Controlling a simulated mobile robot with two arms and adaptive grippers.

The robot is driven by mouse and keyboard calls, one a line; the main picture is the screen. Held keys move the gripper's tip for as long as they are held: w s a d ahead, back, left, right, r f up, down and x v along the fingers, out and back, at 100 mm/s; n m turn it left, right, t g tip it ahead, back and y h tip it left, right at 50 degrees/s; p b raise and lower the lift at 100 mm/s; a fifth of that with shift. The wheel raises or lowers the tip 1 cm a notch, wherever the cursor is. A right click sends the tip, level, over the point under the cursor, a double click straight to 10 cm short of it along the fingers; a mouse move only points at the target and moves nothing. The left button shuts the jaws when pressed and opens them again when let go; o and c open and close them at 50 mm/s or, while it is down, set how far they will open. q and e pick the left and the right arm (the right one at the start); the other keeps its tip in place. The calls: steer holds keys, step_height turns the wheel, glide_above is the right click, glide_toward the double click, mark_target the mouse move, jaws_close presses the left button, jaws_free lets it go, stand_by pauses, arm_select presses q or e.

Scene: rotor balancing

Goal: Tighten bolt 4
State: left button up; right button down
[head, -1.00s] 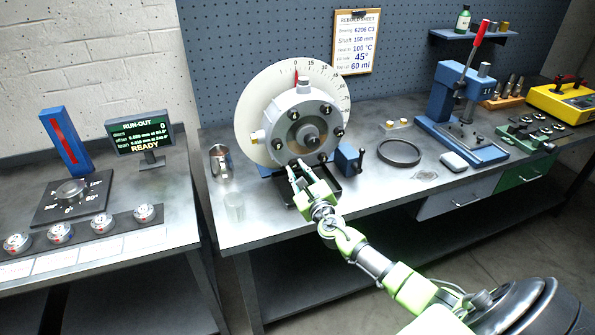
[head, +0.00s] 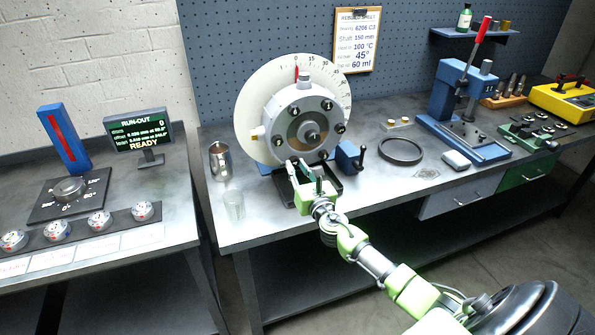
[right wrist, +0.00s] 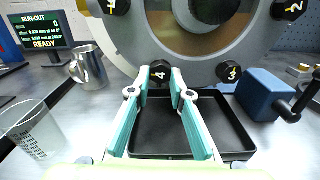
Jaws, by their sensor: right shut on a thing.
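Bolt 4 (right wrist: 159,73) is a black knob marked "4" at the bottom of the grey round housing (head: 308,104). In the right wrist view it sits between the fingertips of my right gripper (right wrist: 160,80), which is shut on it. In the head view my right gripper (head: 293,166) reaches to the lower edge of the housing and mostly covers the bolt. Bolt 3 (right wrist: 229,71) and bolt 2 (right wrist: 289,9) show to the right in the right wrist view. My left gripper is not in view.
A black tray (right wrist: 192,153) lies beneath the housing. A blue block with a handle (right wrist: 265,93) stands close on the right. A metal jug (right wrist: 88,67) and a clear beaker (right wrist: 32,128) stand on the left. The run-out display (head: 138,136) reads READY.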

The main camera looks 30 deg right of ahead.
steer(key=m+b, duration=0.1)
steer(key=m, duration=0.3)
steer(key=shift+a+m, duration=0.1)
steer(key=shift+m, duration=0.3)
steer(key=m+b, duration=0.1)
steer(key=m, duration=0.2)
steer(key=shift+a+m, duration=0.1)
steer(key=shift+m, duration=0.2)
steer(key=m, duration=0.4)
steer(key=shift+r, duration=0.15)
steer(key=m, duration=0.4)
steer(key=shift+r+m, duration=0.1)
steer(key=shift+m, duration=0.2)
steer(key=c, duration=1.8)
jaws_free()
steer(key=shift+c, duration=0.2)
